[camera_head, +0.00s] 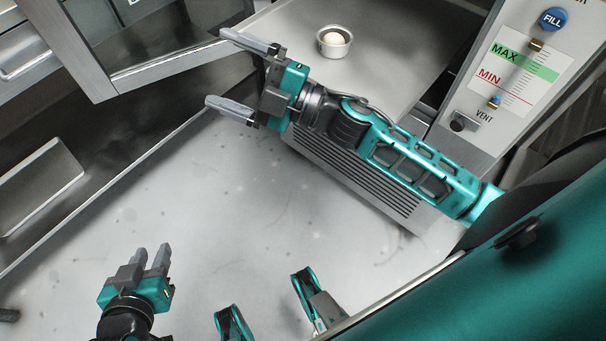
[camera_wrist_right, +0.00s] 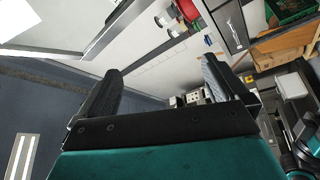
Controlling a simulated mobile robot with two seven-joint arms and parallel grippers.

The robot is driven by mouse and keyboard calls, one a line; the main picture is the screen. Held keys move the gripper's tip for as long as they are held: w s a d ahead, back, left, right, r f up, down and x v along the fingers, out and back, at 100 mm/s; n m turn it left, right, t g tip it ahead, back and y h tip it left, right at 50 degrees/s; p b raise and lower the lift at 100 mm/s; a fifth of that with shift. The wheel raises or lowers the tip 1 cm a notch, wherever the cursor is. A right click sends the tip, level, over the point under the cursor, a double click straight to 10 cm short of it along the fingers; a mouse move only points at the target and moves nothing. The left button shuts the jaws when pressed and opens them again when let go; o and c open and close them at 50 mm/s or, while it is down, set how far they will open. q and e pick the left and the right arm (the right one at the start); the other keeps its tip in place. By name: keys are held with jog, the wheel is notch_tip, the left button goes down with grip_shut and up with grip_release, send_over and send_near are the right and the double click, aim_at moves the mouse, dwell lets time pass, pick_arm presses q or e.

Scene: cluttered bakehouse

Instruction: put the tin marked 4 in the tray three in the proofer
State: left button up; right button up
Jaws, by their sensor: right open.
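A small round metal tin (camera_head: 322,50) with a pale dough ball (camera_head: 334,39) in it stands on a flat grey shelf or tray (camera_head: 390,60) at the top of the head view. I cannot see a number on the tin. My right gripper (camera_head: 215,68) is open and empty, left of and nearer than the tin, and apart from it. Its two fingers also show in the right wrist view (camera_wrist_right: 160,85) with nothing between them. My left gripper (camera_head: 152,248) is low at the left, its fingers slightly apart and nothing between them.
A control panel (camera_head: 515,75) with a blue FILL button, a MAX/MIN gauge and VENT stands at the right. A framed door or panel (camera_head: 150,62) is at upper left. A vented housing (camera_head: 345,185) lies under my right arm. The wrist view shows a green crate (camera_wrist_right: 290,10).

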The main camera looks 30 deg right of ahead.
jog(key=s+d+f+m+g+h, duration=0.25)
jog(key=s+f+m+h, duration=0.35)
jog(key=f+m, duration=0.4)
jog(key=s+d+f+m+g+h, duration=0.25)
jog(key=s+f+m+h, duration=0.35)
jog(key=f+m, duration=0.4)
pick_arm(q)
notch_tip(320, 180, up, 8)
jog(key=s+a+y+p, duration=0.1)
jog(key=a+p, duration=0.2)
jog(key=p, duration=0.9)
jog(key=shift+s+f, duration=0.2)
jog(key=shift+s, duration=0.1)
pick_arm(e)
jog(key=s+d+r+n+t, duration=0.1)
jog(key=d+r, duration=0.2)
jog(key=r, duration=0.3)
jog(key=shift+s+d+r+h, duration=0.15)
jog(key=shift+s+r+h, duration=0.15)
jog(key=shift+s+h, duration=0.1)
pick_arm(q)
jog(key=shift+d, duration=0.1)
pick_arm(e)
jog(key=shift+c, duration=0.4)
